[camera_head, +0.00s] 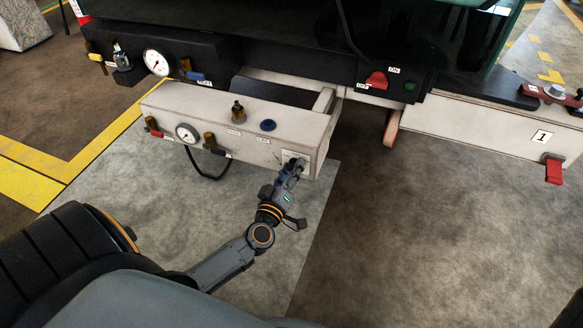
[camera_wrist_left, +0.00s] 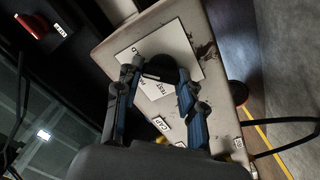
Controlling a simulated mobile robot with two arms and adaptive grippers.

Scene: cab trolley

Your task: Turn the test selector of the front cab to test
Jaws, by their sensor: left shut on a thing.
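The front cab is a pale box (camera_head: 240,120) on the end of the trolley, with its label plate (camera_head: 287,154) at the right end of its near face. In the left wrist view the white plate (camera_wrist_left: 183,40) carries printed words, one reading TEST. The test selector, a dark round knob (camera_wrist_left: 160,66), sits on this plate, partly hidden by the fingers. My left gripper (camera_head: 291,168) is at the plate, and in the wrist view its two fingers (camera_wrist_left: 157,76) are shut on the knob from both sides. The knob's pointing direction is hard to tell. My right gripper is not in view.
A red switch (camera_head: 377,80) is on the dark panel behind. The floor (camera_head: 430,220) to the right is clear.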

